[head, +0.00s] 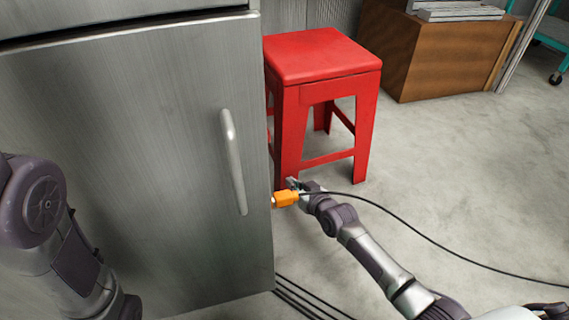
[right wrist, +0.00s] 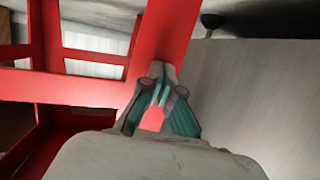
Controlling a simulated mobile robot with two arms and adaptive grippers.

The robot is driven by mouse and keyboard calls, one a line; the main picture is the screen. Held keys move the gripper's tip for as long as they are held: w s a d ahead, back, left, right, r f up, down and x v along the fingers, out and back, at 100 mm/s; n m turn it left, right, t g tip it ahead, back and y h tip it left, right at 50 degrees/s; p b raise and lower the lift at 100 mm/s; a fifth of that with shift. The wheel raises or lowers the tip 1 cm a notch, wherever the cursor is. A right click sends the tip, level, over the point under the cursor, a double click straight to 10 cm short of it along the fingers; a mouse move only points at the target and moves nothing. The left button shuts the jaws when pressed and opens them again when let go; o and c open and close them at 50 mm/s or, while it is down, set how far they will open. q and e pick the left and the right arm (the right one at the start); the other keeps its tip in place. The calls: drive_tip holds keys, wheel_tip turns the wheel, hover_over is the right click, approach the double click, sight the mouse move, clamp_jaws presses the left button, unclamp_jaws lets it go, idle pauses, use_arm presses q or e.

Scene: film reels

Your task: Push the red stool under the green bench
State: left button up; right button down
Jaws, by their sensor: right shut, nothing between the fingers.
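The red stool (head: 320,57) stands upright on the concrete floor, right beside the metal cabinet. My right gripper (head: 292,184) is low at the stool's front left leg. In the right wrist view, the shut fingers (right wrist: 160,88) point at the red leg (right wrist: 158,45) with nothing between them; I cannot tell whether they touch it. No green bench shows clearly; only a teal frame with a caster (head: 553,40) is cut off at the top right. My left arm shows at the left, but its gripper is out of view.
The grey metal cabinet (head: 130,150) with a handle fills the left. An orange plug (head: 286,199) on a black cable lies by my right gripper; the cable runs right. A brown wooden box (head: 440,60) stands behind the stool. Floor (head: 450,160) to the right is otherwise open.

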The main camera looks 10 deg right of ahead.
sight(290, 173)
drive_tip(key=shift+w+f+b, duration=0.2)
drive_tip(key=shift+w+b, duration=1.35)
drive_tip(key=shift+w, duration=0.9)
drive_tip(key=s+r+p, duration=0.2)
drive_tip(key=p, duration=0.6)
drive_tip(key=shift+s+a+r, duration=0.1)
drive_tip(key=shift+s+r, duration=0.1)
drive_tip(key=shift+s+p, duration=0.45)
drive_tip(key=shift+s, duration=0.1)
drive_tip(key=shift+f, duration=0.1)
